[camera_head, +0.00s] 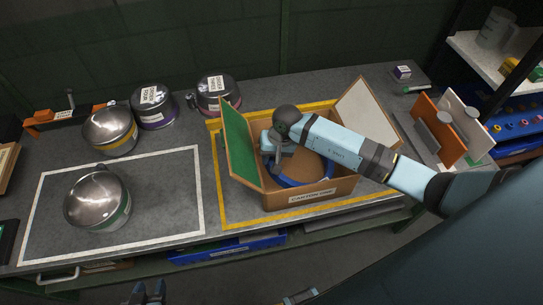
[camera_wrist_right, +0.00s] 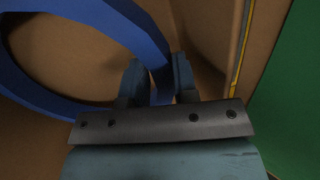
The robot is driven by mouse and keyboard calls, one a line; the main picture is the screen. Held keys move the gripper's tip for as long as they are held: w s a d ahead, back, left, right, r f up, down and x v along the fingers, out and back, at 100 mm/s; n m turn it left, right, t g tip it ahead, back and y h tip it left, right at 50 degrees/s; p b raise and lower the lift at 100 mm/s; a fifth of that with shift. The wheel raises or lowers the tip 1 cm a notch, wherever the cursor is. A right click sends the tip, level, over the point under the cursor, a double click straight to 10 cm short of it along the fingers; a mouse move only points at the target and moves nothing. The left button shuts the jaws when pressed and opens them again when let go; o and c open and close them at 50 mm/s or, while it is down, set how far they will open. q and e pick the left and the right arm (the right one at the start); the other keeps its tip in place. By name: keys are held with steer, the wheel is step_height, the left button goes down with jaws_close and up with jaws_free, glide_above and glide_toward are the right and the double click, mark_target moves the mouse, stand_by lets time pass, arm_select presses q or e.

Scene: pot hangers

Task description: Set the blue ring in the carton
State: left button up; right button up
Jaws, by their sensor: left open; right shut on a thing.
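The open carton (camera_head: 330,196) stands inside the yellow outline on the bench, with a label reading "CARTON ONE" on its front. One flap is green and one is pale. The blue ring (camera_head: 289,182) is inside the carton walls, partly hidden by my right arm. My right gripper (camera_head: 272,158) reaches down into the carton. In the right wrist view the gripper (camera_wrist_right: 158,75) is shut on the band of the blue ring (camera_wrist_right: 140,30), with brown cardboard around it. I cannot tell whether the ring touches the carton floor. My left gripper (camera_head: 149,289) is open and empty at the bottom edge.
A lidded pot (camera_head: 97,200) stands in the white outline. Several more pots stand behind it, one with a yellow band (camera_head: 110,130). An orange panel (camera_head: 438,130) stands right of the carton. The bench between the outlines is clear.

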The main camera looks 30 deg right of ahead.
steer(key=shift+f, duration=0.2)
steer(key=o, duration=0.9)
steer(key=shift+r, duration=0.1)
steer(key=shift+r, duration=0.1)
steer(key=shift+r, duration=0.2)
steer(key=b+v, duration=0.1)
steer(key=v, duration=1)
steer(key=shift+d+r+b, duration=0.15)
steer(key=shift+r+b, duration=0.15)
